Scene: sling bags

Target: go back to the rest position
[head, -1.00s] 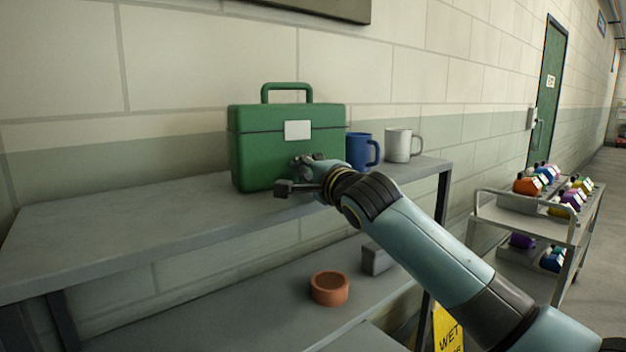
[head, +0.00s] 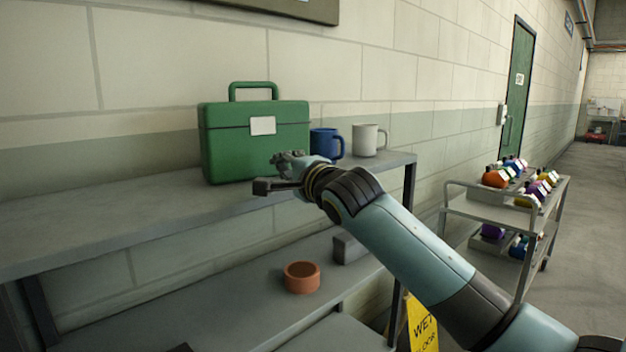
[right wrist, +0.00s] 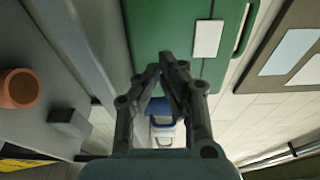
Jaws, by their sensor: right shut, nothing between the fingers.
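My right gripper (head: 272,173) is in front of the upper shelf, beside the lower right part of a green box with a handle (head: 232,152). In the right wrist view its fingers (right wrist: 166,66) are closed together with nothing between them, and the green box (right wrist: 165,30) is beyond the fingertips. Whether the fingers touch the box is hard to tell. My left gripper is not in view.
The upper shelf (head: 90,216) also holds a blue mug (head: 322,143) and a white mug (head: 365,140). A terracotta pot (head: 301,278) and a grey block (head: 347,248) are on the lower shelf. A cart (head: 480,213) with several colourful bags and a yellow wet-floor sign (head: 422,325) stand right.

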